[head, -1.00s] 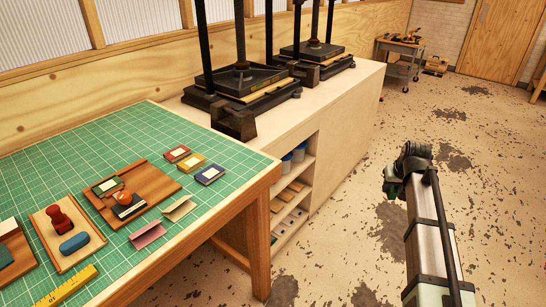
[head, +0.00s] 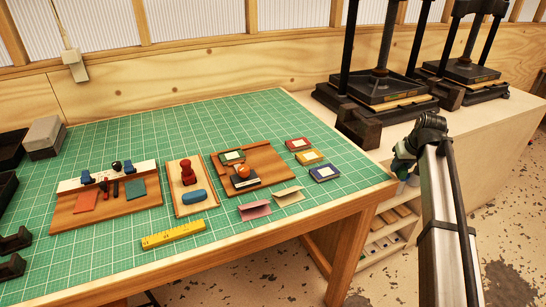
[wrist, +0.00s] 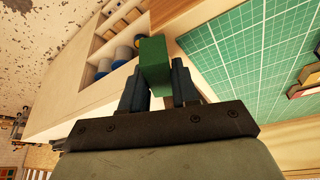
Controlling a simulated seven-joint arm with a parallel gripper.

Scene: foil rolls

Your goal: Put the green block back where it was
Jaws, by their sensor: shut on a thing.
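My gripper (wrist: 160,88) is shut on the green block (wrist: 154,62), which sticks out past the fingertips in the wrist view. In the head view my gripper (head: 402,165) is in the air off the right end of the table, in front of the cabinet. The block cannot be clearly made out there. Green-topped table (head: 225,125) carries several wooden boards: a left board (head: 120,207) with orange and green squares, a middle tray (head: 196,209) with a red stamp (head: 188,174) and blue block (head: 194,196), and a right board (head: 268,165). Where the green block stood before is not shown.
Red (head: 298,143), yellow (head: 310,157) and blue (head: 324,173) cards lie near the table's right edge. Folded pink (head: 254,210) and cream (head: 287,196) cards and a yellow ruler (head: 173,235) lie in front. Black presses (head: 375,90) stand on the cabinet. The table's back is clear.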

